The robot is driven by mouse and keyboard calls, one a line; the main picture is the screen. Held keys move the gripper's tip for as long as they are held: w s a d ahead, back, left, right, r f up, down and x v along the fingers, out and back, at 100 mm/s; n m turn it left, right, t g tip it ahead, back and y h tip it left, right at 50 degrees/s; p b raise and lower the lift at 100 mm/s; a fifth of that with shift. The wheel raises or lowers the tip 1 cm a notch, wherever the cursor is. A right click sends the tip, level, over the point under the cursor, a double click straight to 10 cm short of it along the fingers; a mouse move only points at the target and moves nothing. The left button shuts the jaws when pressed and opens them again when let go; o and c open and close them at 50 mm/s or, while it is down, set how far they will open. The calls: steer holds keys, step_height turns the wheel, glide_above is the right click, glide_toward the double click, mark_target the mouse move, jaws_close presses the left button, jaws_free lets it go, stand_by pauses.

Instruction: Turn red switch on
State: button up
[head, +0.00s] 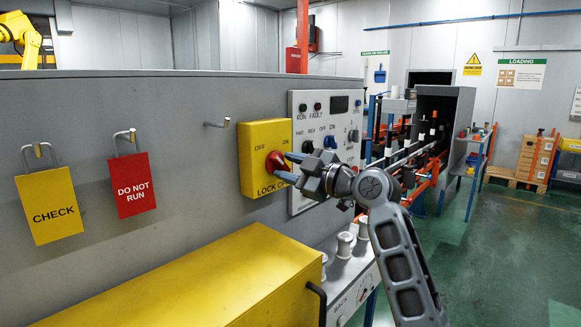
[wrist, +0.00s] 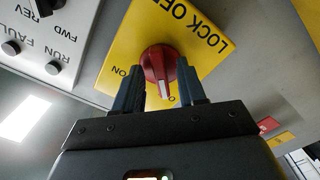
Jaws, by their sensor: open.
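The red switch (head: 275,163) is a round rotary knob on a yellow "LOCK OFF" plate (head: 252,172) on the grey panel. It also shows in the wrist view (wrist: 157,62), where the plate appears upside down. Its white pointer line points toward the picture's bottom, close to a partly hidden label beginning with O; the ON label (wrist: 118,71) is to its left. My gripper (head: 287,167) is at the knob, open, with one blue-grey finger on each side of it. I cannot tell whether either finger touches the knob.
A control panel (head: 303,180) with knobs and lamps stands right of the plate. A yellow CHECK tag (head: 49,206) and a red DO NOT RUN tag (head: 133,184) hang at left. A yellow cover (head: 200,285) juts out below. White spools (head: 345,244) stand under my arm.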

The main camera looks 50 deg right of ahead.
jaws_close()
steer(key=shift+m, duration=0.3)
stand_by(0.3)
steer(key=m, duration=0.3)
steer(key=shift+a, duration=0.15)
steer(key=m+p, duration=0.1)
steer(key=m, duration=0.4)
steer(key=shift+a, duration=0.1)
steer(key=m+p, duration=0.2)
steer(key=m, duration=0.2)
steer(key=shift+a+m+p, duration=0.1)
steer(key=shift+m+p, duration=1.5)
steer(key=shift+m, duration=1)
